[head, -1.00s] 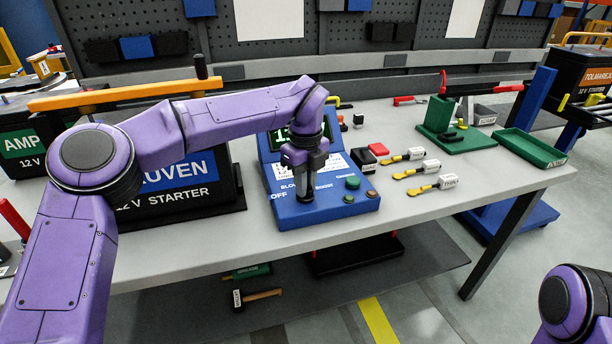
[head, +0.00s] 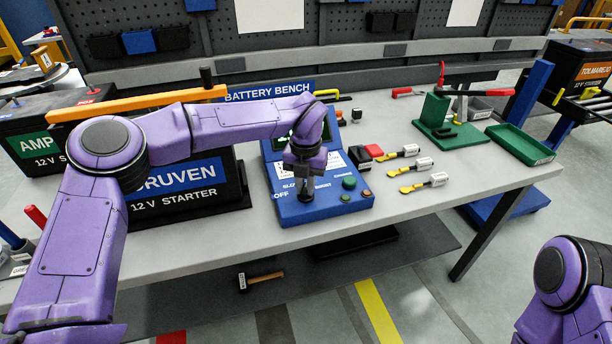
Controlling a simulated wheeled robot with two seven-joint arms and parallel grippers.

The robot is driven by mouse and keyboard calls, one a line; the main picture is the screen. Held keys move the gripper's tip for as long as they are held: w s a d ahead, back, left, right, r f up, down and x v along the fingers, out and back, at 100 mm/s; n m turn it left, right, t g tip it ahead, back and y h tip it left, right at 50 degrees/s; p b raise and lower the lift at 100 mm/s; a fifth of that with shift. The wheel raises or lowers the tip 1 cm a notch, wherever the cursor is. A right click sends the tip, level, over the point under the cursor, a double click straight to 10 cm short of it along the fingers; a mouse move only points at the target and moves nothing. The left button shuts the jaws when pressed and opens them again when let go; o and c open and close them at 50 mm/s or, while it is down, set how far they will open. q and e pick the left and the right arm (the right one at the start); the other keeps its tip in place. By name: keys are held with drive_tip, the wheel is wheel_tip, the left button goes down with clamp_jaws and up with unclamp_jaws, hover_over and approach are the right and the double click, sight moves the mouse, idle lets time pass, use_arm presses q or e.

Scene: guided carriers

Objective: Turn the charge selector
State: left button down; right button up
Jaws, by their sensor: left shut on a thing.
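The blue charger console (head: 318,209) stands on the grey bench, with a dark screen partly hidden behind my left arm. Its sloped front panel carries the words OFF and SLOW, a white label, a green button (head: 349,183) and a smaller reddish button (head: 366,193). My left gripper (head: 306,196) points down at the panel's selector area, between the OFF mark and the green button. It is shut on the charge selector, which the fingers mostly hide, so its angle cannot be read. My right arm shows at the lower right; its gripper is out of view.
A DRUVEN battery (head: 186,187) with an orange bar above it stands left of the console. Several yellow tagged lugs (head: 412,188), a red-and-black block and a green tray (head: 520,144) lie to the right. The bench front edge is clear.

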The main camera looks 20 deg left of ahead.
use_arm(q)
drive_tip(key=m+p, duration=0.1)
drive_tip(key=m, duration=0.1)
drive_tip(key=m+p, duration=0.2)
drive_tip(key=shift+w+r, duration=0.15)
drive_tip(key=shift+r, duration=0.25)
drive_tip(key=shift+f+m+p, duration=0.1)
drive_tip(key=shift+m+p, duration=1.05)
drive_tip(key=shift+m, duration=0.55)
drive_tip(key=c, duration=1.1)
unclamp_jaws()
drive_tip(key=shift+f, duration=0.2)
wheel_tip(320, 180, up, 11)
drive_tip(key=shift+f+b, duration=0.2)
drive_tip(key=shift+b, duration=0.7)
drive_tip(key=shift+r, duration=0.1)
